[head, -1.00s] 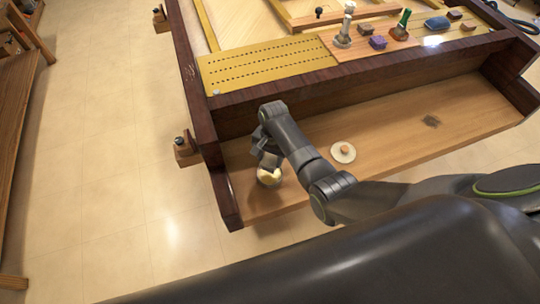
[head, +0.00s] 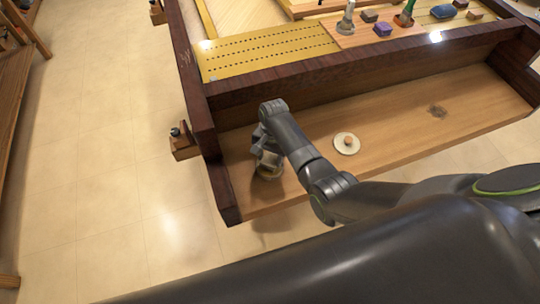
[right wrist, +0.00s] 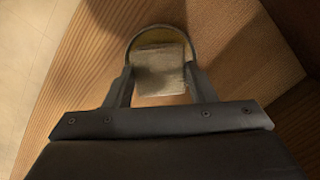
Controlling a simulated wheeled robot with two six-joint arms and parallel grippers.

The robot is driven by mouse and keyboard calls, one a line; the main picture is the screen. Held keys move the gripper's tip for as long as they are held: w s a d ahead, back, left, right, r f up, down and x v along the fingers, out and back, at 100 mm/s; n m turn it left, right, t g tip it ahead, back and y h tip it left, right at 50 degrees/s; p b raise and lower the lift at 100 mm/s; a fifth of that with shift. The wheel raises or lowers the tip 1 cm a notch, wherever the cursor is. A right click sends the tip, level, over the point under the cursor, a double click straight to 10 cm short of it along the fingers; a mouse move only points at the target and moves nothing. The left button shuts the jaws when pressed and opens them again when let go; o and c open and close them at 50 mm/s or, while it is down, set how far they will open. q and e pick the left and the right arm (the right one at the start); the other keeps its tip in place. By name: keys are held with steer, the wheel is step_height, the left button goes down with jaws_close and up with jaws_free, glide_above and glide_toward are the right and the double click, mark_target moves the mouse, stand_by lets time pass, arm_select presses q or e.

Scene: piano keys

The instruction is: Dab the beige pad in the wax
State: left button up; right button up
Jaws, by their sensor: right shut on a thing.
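My right gripper (head: 267,160) points down over the left end of the wooden shelf. In the right wrist view its fingers (right wrist: 160,88) are shut on the pale beige pad (right wrist: 160,72). A round open container of yellowish wax (right wrist: 158,36) shows behind the pad, its curved rim around the pad's far end. In the head view the container (head: 268,174) is mostly covered by the gripper. The pad is at or inside the rim; I cannot tell whether it touches the wax. My left gripper is not in view.
A round pale lid with a small knob (head: 347,143) lies on the shelf (head: 400,135) right of the gripper. The dark wooden side wall (head: 222,190) stands close to the left. A board with several small tools (head: 375,32) is behind.

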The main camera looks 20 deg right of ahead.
mark_target(271, 159)
stand_by(0.3)
steer(key=shift+f+b, duration=0.3)
steer(key=shift+f, duration=0.2)
stand_by(0.4)
steer(key=shift+s, duration=0.1)
stand_by(1.4)
steer(key=shift+p, duration=0.35)
step_height(271, 159, up, 7)
steer(key=p, duration=0.7)
steer(key=shift+p, duration=0.4)
steer(key=shift+d, duration=0.1)
